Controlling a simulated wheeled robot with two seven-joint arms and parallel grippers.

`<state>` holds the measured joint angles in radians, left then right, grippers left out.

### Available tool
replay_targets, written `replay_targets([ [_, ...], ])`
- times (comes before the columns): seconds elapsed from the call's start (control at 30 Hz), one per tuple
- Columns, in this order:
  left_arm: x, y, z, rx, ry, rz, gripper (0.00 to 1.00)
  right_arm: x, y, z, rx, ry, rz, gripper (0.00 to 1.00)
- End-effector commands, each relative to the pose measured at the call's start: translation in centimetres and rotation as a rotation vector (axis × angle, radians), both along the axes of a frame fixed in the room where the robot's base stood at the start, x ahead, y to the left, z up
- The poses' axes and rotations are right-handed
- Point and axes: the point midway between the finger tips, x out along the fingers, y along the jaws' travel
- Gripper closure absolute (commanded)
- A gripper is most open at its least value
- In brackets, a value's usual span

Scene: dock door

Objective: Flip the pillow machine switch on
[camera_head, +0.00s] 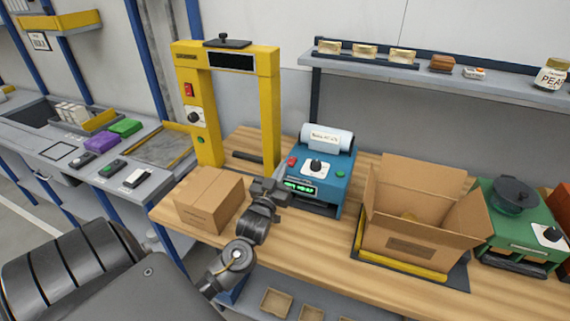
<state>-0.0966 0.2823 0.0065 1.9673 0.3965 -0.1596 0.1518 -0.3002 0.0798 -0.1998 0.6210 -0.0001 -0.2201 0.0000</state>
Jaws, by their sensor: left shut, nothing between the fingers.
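The pillow machine appears to be the blue machine (334,190) on the wooden bench, with a white film roll (327,138) on top. Its sloped face has a red switch (292,162), a dark knob with a white dial (316,167), a green button (340,174) and a lit green display (299,186). I cannot tell the switch's position. My left gripper (280,197) is shut and empty at the machine's front left, below the red switch. I cannot tell whether it touches the machine. My right gripper is not in view.
A closed carton (209,199) sits left of my gripper, in front of a yellow frame (269,110) with its own red switch. An open carton (407,235) and a green machine (522,238) stand to the right. A shelf (420,70) hangs behind. Bare bench lies before the blue machine.

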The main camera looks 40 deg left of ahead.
Motion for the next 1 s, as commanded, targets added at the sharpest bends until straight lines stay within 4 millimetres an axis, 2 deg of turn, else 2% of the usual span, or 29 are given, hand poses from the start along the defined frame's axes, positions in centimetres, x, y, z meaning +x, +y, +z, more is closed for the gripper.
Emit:
replay_targets([
  [0.03, -0.9, -0.3, -1.0, -0.002, 0.002, 0.000, 1.00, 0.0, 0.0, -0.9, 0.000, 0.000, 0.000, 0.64],
  [0.1, -1.9, -0.7, -1.5, -0.002, 0.000, 0.000, 1.00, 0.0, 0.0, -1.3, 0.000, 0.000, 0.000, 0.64],
  [0.33, -4.1, -1.4, -2.2, -0.001, -0.001, 0.000, 1.00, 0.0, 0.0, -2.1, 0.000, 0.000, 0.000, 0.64],
  [1.0, -4.5, -1.5, -2.3, -0.001, -0.001, 0.000, 1.00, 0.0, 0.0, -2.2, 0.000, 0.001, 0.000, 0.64],
])
